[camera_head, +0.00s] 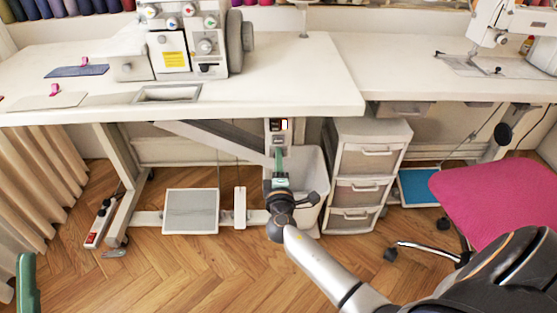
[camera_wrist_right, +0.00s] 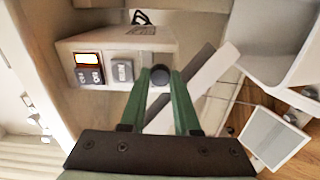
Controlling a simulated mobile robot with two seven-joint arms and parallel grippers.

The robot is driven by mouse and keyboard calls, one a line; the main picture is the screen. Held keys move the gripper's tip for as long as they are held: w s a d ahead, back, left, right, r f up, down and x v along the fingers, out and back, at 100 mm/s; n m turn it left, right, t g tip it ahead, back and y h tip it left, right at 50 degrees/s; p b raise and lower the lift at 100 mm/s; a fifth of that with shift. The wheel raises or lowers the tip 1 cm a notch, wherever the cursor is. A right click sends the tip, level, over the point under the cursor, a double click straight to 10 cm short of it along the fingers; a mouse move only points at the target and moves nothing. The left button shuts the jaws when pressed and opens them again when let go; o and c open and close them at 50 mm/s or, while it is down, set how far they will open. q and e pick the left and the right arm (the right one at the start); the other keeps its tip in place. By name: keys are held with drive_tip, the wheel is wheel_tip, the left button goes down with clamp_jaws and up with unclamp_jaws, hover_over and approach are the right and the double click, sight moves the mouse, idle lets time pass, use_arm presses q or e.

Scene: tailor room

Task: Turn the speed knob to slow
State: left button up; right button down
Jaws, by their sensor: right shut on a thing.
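The speed knob (camera_wrist_right: 160,74) is a small dark round knob on the front of a light grey control box (camera_wrist_right: 119,45) in the right wrist view. The box also shows under the sewing table in the head view (camera_head: 270,140). My right gripper (camera_wrist_right: 160,80) has its two green fingertips closed on either side of the knob. In the head view my right gripper (camera_head: 279,154) reaches up to the box, and the knob is hidden. A green part of my left gripper (camera_head: 27,284) shows at the lower left edge; its opening cannot be seen.
The white table (camera_head: 310,85) with a sewing machine (camera_head: 190,40) stands above the box. A white drawer unit (camera_head: 368,135) stands right of my gripper. A lit orange switch (camera_wrist_right: 88,59) and a grey switch (camera_wrist_right: 122,70) sit left of the knob. A pink chair (camera_head: 495,195) is at right.

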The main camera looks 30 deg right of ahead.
drive_tip(key=shift+n, duration=0.4)
drive_tip(key=c, duration=0.6)
unclamp_jaws()
drive_tip(key=shift+c, duration=0.2)
